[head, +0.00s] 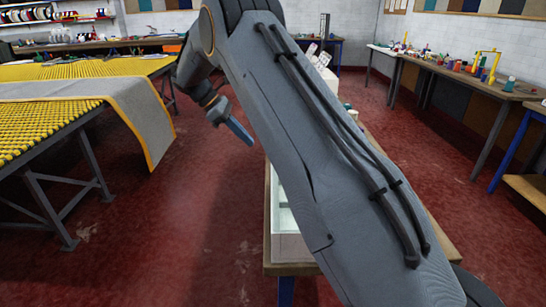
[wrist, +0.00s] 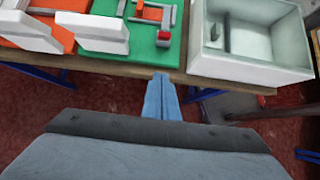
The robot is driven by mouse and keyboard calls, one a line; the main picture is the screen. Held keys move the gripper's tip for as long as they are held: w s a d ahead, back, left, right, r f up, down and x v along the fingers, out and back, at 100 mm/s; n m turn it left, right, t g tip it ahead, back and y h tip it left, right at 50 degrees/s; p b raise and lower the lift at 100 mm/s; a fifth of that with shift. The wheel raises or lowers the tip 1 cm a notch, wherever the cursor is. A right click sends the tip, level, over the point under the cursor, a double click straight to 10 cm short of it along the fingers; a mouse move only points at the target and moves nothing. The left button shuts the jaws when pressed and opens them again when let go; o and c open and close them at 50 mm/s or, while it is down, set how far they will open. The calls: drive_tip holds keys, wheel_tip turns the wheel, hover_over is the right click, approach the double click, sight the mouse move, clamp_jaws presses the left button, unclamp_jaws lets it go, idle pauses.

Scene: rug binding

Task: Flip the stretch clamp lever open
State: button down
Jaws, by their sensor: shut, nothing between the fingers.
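My gripper (wrist: 161,78) has blue fingers, closed together and empty, pointing at the front edge of the wooden bench (wrist: 110,68), just below the green mat. In the head view my gripper (head: 240,131) hangs over the red floor, left of the bench (head: 290,269). My arm hides most of the bench and its top there.
A white tray (wrist: 285,72) stands right of the green mat. White blocks (wrist: 97,32) and an orange mat (wrist: 62,36) are to the left. A yellow table with a grey rug (head: 140,105) stands at the left. Red floor between is clear. A cluttered bench (head: 465,78) stands right.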

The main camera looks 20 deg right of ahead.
idle(0.3)
drive_tip(key=s+d+f+p, duration=0.1)
drive_tip(key=d+f, duration=0.1)
drive_tip(key=s+d+f+p, duration=0.1)
drive_tip(key=d+f+p, duration=0.1)
drive_tip(key=d, duration=0.1)
drive_tip(key=s+d+f+p, duration=0.1)
drive_tip(key=d+f+p, duration=0.1)
drive_tip(key=d, duration=0.1)
drive_tip(key=shift+s+f, duration=0.15)
drive_tip(key=shift+s, duration=0.15)
drive_tip(key=shift+s+d, duration=0.15)
drive_tip(key=shift+d, duration=0.4)
drive_tip(key=shift+r+p, duration=0.25)
drive_tip(key=shift+p, duration=0.1)
